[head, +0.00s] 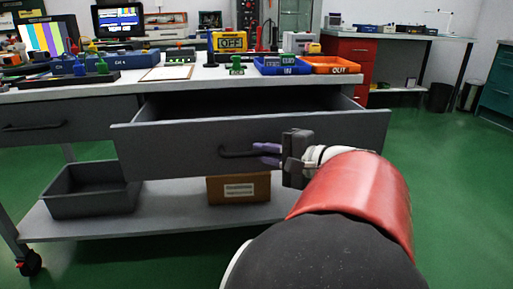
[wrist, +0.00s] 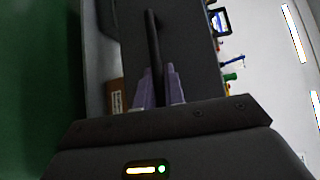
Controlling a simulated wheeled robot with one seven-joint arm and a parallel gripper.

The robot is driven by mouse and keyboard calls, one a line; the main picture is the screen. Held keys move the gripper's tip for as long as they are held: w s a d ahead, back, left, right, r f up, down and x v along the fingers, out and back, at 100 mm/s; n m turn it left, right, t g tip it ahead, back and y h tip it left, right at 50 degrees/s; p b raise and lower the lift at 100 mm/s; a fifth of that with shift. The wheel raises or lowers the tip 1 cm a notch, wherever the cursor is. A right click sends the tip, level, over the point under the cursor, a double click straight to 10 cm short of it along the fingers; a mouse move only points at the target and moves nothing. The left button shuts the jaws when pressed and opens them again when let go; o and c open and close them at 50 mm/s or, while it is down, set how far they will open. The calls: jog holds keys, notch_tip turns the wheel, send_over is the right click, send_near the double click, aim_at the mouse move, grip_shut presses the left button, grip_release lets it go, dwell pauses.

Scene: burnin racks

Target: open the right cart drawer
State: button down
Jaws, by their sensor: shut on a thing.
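The right cart drawer (head: 180,150) is grey and stands pulled out from under the cart top (head: 190,85), with its dark inside showing in the head view. Its dark bar handle (head: 232,154) is on the front panel. My gripper (head: 268,154) is at the right part of this handle, with its purple fingers shut on it. In the wrist view the handle (wrist: 152,45) runs down between the two fingers (wrist: 159,90). The drawer front (wrist: 185,40) fills the middle of that view. The fingers hide the handle's right end.
The closed left drawer (head: 40,125) is beside it. A grey bin (head: 90,190) and a brown box (head: 238,188) sit on the lower shelf. Blue (head: 283,66) and orange (head: 331,65) trays stand on the cart top. Green floor is clear at right.

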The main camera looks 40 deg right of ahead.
jog(key=shift+s+a, duration=0.4)
jog(key=shift+s, duration=0.25)
jog(key=shift+s+a, duration=0.4)
jog(key=shift+s, duration=0.25)
jog(key=c, duration=1.5)
grip_release()
jog(key=v, duration=0.7)
jog(key=shift+s+d, duration=0.15)
jog(key=shift+s, duration=0.25)
jog(key=shift+r, duration=0.1)
